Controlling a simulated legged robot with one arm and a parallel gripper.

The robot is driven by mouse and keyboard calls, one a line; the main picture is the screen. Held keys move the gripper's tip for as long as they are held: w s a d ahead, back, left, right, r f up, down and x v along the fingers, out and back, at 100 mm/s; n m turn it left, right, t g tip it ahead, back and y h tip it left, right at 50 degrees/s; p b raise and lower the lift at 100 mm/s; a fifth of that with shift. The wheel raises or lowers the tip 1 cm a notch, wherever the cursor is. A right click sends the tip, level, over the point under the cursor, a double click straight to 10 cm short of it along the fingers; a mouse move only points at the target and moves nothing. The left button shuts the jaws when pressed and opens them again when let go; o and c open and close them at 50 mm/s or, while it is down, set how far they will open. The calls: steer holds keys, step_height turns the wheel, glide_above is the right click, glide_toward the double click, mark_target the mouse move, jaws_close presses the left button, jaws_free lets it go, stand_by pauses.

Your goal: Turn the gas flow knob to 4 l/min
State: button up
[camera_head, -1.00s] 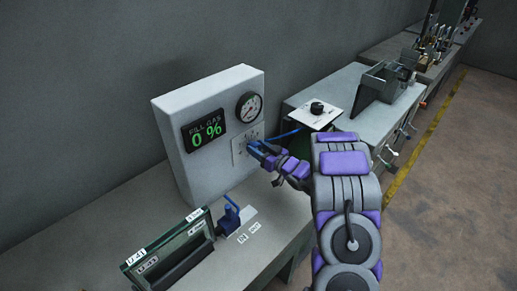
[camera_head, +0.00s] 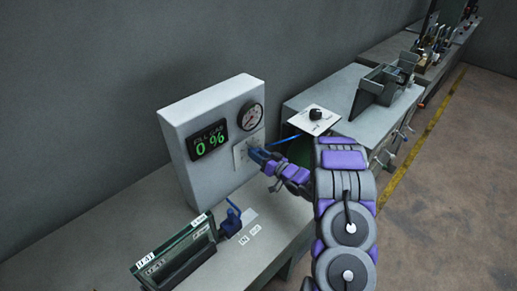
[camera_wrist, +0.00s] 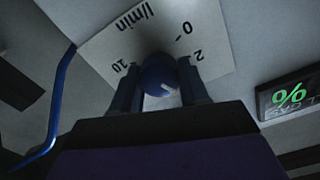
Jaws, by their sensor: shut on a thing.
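In the head view the plate (camera_head: 240,157) is on the front of a grey gas box (camera_head: 213,170). My gripper (camera_wrist: 158,90) is shut on the knob, one finger on each side. It also shows in the head view (camera_head: 258,155), where it hides the knob.
The box has a display (camera_head: 207,140) reading "FILL GAS 0 %" and a round gauge (camera_head: 250,116). A blue hose (camera_wrist: 60,95) runs beside the dial. A blue valve (camera_head: 232,215) and a glass frame (camera_head: 175,255) are on the bench. Another black knob (camera_head: 316,114) stands behind my arm.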

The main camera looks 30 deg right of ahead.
steer(key=shift+w+d+r+m+p, duration=0.1)
steer(key=shift+d+r+m+p, duration=0.1)
steer(key=shift+m+p, duration=0.2)
steer(key=o, duration=1)
steer(key=shift+d+f, duration=0.1)
steer(key=shift+f, duration=0.05)
steer(key=shift+o, duration=0.2)
steer(key=shift+s, duration=0.2)
steer(key=v, duration=1.7)
steer(key=shift+d, duration=0.1)
